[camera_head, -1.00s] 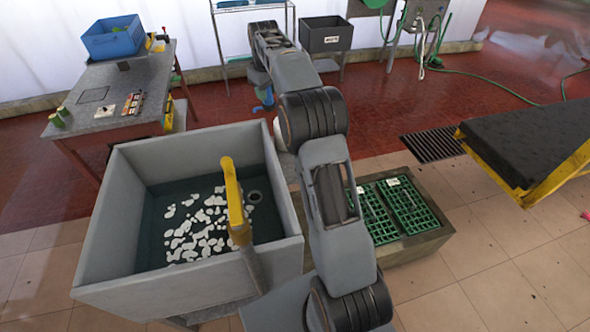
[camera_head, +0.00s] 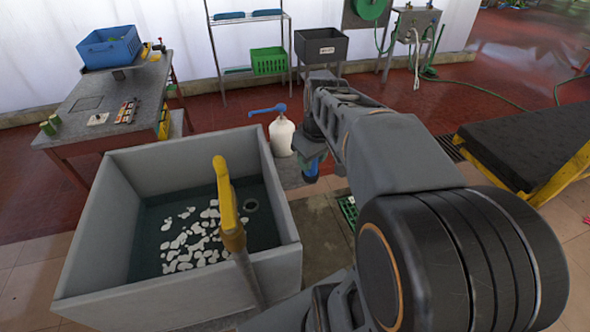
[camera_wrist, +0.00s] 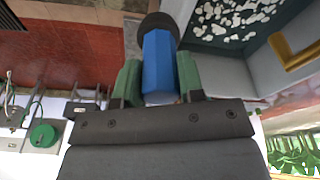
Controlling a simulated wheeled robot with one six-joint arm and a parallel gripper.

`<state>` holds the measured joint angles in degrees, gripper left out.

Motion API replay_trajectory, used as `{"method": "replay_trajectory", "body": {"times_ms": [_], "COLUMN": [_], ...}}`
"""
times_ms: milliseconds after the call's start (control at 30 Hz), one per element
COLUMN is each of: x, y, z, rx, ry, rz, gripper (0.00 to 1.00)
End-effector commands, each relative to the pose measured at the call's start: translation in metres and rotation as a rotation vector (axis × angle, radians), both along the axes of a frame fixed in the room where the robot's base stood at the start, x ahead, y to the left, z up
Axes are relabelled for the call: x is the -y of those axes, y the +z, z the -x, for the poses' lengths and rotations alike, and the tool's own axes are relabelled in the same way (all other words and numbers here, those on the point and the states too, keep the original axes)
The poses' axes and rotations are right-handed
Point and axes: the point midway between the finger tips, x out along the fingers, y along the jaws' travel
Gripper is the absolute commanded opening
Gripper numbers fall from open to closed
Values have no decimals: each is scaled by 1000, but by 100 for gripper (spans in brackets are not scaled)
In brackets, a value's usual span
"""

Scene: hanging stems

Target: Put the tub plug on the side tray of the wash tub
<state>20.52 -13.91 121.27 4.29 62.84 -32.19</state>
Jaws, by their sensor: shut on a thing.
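The tub plug is a blue cylinder with a dark, round end (camera_wrist: 158,62). In the head view its blue part shows below my gripper (camera_head: 314,167). My gripper's green fingers (camera_wrist: 158,80) are shut on the blue part. The wash tub (camera_head: 85,250) is grey and holds water with white foam patches and a round drain (camera_head: 250,205). A grey ledge, seemingly the side tray (camera_head: 290,176), lies at the tub's right side, partly hidden by the tub wall. The plug is in the air to the right of the bottle; its height over the tray is hard to tell.
A white bottle with a blue pump (camera_head: 282,137) stands near the tub's far right corner, close to my gripper. A yellow tap (camera_head: 228,200) rises at the near rim. A table with a blue crate (camera_head: 110,47) is behind left; a black-topped bench (camera_head: 530,145) is at right.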

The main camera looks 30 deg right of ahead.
Motion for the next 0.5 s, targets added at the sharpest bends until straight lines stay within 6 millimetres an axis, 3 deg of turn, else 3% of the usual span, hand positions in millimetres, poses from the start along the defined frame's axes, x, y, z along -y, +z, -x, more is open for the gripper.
{"method": "replay_trajectory", "body": {"times_ms": [167,433,500], "x": [4,22,25], "y": [-12,-41,-57], "z": [-20,-86,-96], "rx": [-10,-10,-12], "ry": [9,9,9], "rz": [-26,-28,-29], "gripper": [0,0,0]}}
